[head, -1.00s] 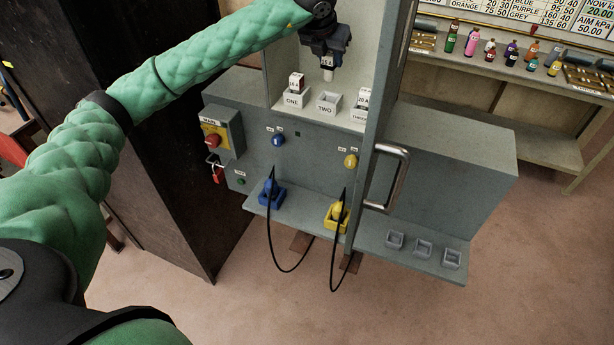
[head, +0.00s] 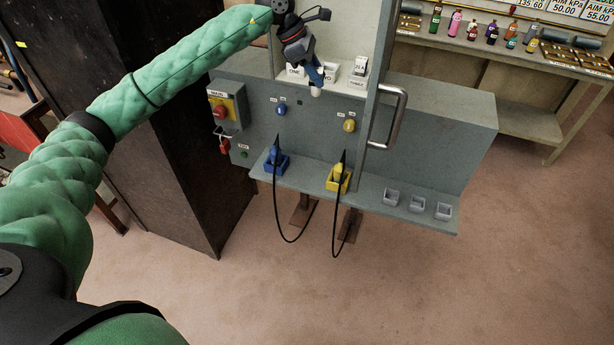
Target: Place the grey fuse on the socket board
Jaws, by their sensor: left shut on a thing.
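My left gripper (head: 313,76) reaches in from the upper left, tilted, in front of the open grey cabinet. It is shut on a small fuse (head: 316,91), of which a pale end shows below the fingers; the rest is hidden. The socket board (head: 346,81) is the pale shelf inside the cabinet, with places labelled ONE, TWO and THREE. Socket two (head: 331,71) is partly behind the gripper. A white fuse (head: 361,67) stands in socket three. Socket one (head: 295,70) is partly covered by my gripper. My right gripper is not in view.
The cabinet's open door with a metal handle (head: 396,118) stands right of the sockets. A red padlock (head: 224,146) hangs left.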

